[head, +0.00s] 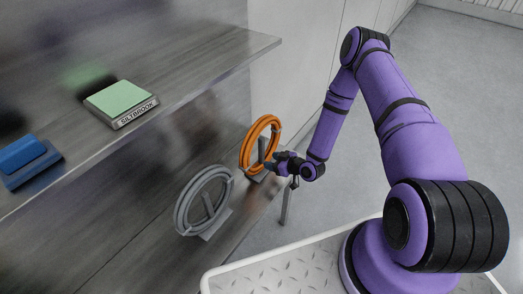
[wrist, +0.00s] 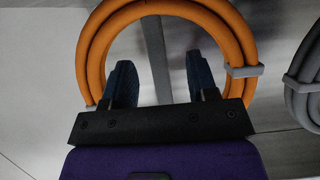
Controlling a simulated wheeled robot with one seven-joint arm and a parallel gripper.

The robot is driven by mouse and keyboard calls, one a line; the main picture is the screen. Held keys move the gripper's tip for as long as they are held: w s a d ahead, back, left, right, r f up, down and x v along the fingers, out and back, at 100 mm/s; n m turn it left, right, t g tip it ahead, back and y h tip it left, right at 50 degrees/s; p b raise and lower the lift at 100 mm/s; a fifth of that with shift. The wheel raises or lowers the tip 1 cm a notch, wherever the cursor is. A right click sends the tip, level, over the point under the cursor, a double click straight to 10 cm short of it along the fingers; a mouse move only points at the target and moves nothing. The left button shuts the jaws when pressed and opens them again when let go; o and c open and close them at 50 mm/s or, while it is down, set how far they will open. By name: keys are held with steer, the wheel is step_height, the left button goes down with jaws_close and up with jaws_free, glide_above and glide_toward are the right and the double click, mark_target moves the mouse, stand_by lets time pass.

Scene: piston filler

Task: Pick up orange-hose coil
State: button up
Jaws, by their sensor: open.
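The orange-hose coil (head: 248,155) stands upright on a grey stand on the lower shelf, near its right end. It also shows in the wrist view as a ring of orange hose (wrist: 239,40) with light ties. My gripper (head: 272,164) is close beside the coil's lower right part. In the wrist view my gripper (wrist: 161,80) is open, its two dark fingers apart and seen against the inside of the ring. The grey post of the stand shows between them. Nothing is held. I cannot tell whether a finger touches the hose.
A grey hose coil (head: 178,211) stands on the lower shelf (head: 150,262), left of the orange one. The upper shelf (head: 190,72) overhangs, bearing a green block (head: 118,97) on a base labelled SILTBROOK and a blue block (head: 22,152). Open floor (head: 465,80) lies to the right.

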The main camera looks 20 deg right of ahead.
mark_target(264, 157)
steer(key=shift+w+d+r+x, duration=0.1)
steer(key=shift+w+x, duration=0.05)
steer(key=shift+x, duration=1.45)
steer(key=shift+w+d+r+x, duration=0.1)
steer(key=shift+x, duration=1.55)
steer(key=shift+c, duration=0.4)
jaws_close()
